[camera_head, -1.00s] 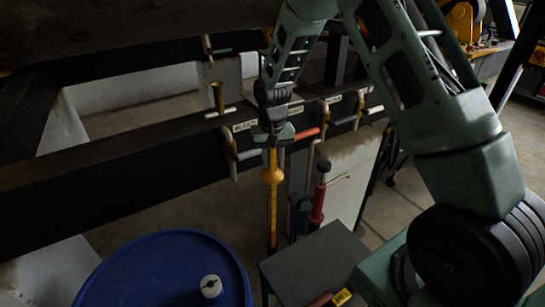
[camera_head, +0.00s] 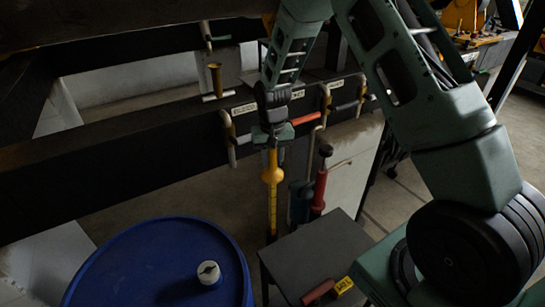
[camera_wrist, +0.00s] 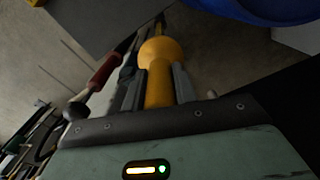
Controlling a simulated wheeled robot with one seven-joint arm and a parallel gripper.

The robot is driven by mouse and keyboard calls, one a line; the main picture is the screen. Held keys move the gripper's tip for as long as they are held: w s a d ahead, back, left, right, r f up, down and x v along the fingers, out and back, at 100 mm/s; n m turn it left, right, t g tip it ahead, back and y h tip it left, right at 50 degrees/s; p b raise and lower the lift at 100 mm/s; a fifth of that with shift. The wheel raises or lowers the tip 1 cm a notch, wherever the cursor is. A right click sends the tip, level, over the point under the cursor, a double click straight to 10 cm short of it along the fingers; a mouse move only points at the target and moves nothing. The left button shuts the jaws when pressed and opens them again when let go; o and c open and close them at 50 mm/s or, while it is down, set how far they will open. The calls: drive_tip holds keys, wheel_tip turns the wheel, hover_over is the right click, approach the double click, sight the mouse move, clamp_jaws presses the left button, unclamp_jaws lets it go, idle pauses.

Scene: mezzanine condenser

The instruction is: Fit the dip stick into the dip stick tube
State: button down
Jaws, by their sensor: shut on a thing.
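The dip stick (camera_head: 272,205) is yellow with a round orange-yellow bulb and a darker lower end. It hangs upright, tip down, in front of the dark beam. My gripper (camera_head: 273,141) is shut on its upper part, just above the bulb. In the wrist view, both fingers of my gripper (camera_wrist: 158,88) flank the yellow shaft of the dip stick (camera_wrist: 160,62). A brass tube with a flared top (camera_head: 216,78), apparently the dip stick tube, stands upright at the beam, left of and apart from the dip stick. Its opening is not clearly visible.
The dark beam (camera_head: 130,135) carries valve handles, pipes and labels beside my gripper. A blue drum (camera_head: 150,265) with a white cap (camera_head: 208,272) stands at lower left. A grey table (camera_head: 315,250) and a red pump-like tool (camera_head: 319,190) are at lower right of the dip stick.

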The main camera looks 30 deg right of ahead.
sight(273, 187)
drive_tip(key=shift+f+b, duration=9.75)
drive_tip(key=shift+f, duration=5)
drive_tip(key=c, duration=1)
unclamp_jaws()
drive_tip(key=shift+c, duration=0.2)
wheel_tip(273, 187, up, 18)
drive_tip(key=shift+f+b, duration=0.25)
drive_tip(key=shift+b, duration=0.55)
